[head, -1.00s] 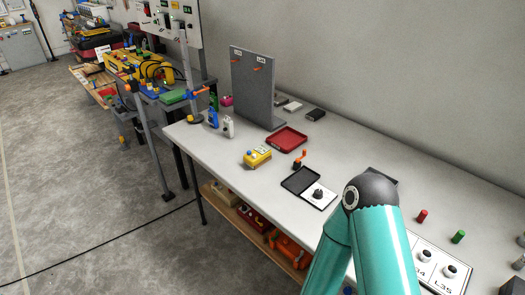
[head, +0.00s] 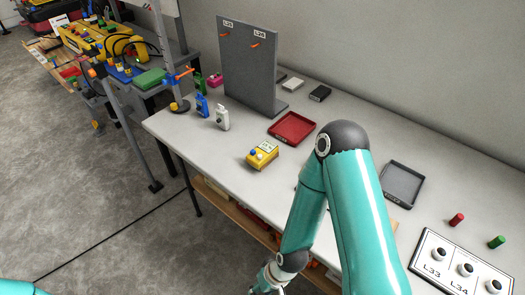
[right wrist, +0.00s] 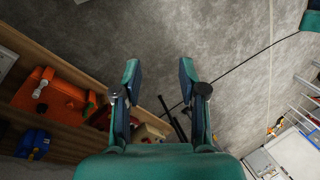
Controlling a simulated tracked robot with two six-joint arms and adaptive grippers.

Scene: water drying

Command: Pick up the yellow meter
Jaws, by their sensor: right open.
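The yellow meter (head: 262,156) is a small yellow box with a pale face and a blue and a white part on top. It sits on the white table in the head view, in front of the red tray. My right arm bends down over the table's front edge. The right gripper (right wrist: 159,80) is open and empty in the right wrist view, over the floor beside the table's lower shelf. It is lower than the meter and apart from it. My left gripper is not in view.
A red tray (head: 292,128), a grey upright panel (head: 249,68), a white bottle-like item (head: 222,117) and a blue one (head: 202,106) stand around the meter. A dark tray (head: 402,184) lies right of my arm. The lower shelf (right wrist: 70,68) holds an orange item (right wrist: 50,97).

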